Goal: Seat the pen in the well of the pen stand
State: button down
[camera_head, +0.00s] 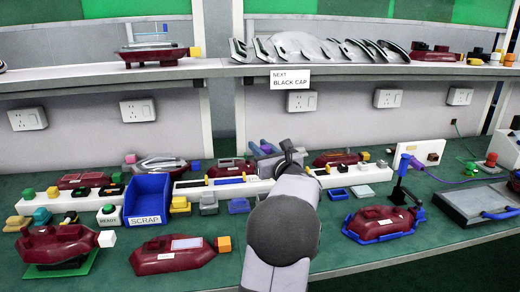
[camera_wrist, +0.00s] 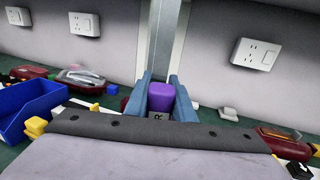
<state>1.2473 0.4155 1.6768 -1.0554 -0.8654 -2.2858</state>
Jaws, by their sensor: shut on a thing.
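My gripper (camera_wrist: 160,96) has its blue-grey fingers shut on a purple block (camera_wrist: 161,103), one finger on each side. A grey piece marked with an "R" (camera_wrist: 158,117) shows just below the purple block. In the head view my gripper (camera_head: 266,150) is above the white rail at the back of the bench, mostly hidden by my own wrist. Purple also shows between the fingers (camera_head: 267,147) there. I cannot make out a pen or a pen stand for certain in either view.
A blue SCRAP bin (camera_head: 148,198) stands left of my arm. Maroon lamps (camera_head: 172,254) sit on the green bench, one in a blue cradle (camera_head: 380,238) at the right. A purple cable (camera_head: 445,178) runs near a white box (camera_head: 426,151). A shelf (camera_head: 340,70) overhangs the back.

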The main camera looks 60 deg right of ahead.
jog(key=shift+f, duration=0.15)
notch_tip(320, 180, down, 5)
jog(key=b, duration=0.7)
jog(key=shift+f, duration=0.15)
jog(key=shift+b, duration=0.8)
dwell(0.8)
jog(key=shift+f+b, duration=1.5)
jog(key=shift+b, duration=0.55)
jog(key=shift+b, duration=0.7)
dwell(0.5)
jog(key=shift+f, duration=0.25)
jog(key=shift+f+b, duration=0.35)
jog(key=shift+b, duration=0.3)
jog(key=shift+f+b, duration=0.55)
jog(key=shift+b, duration=0.05)
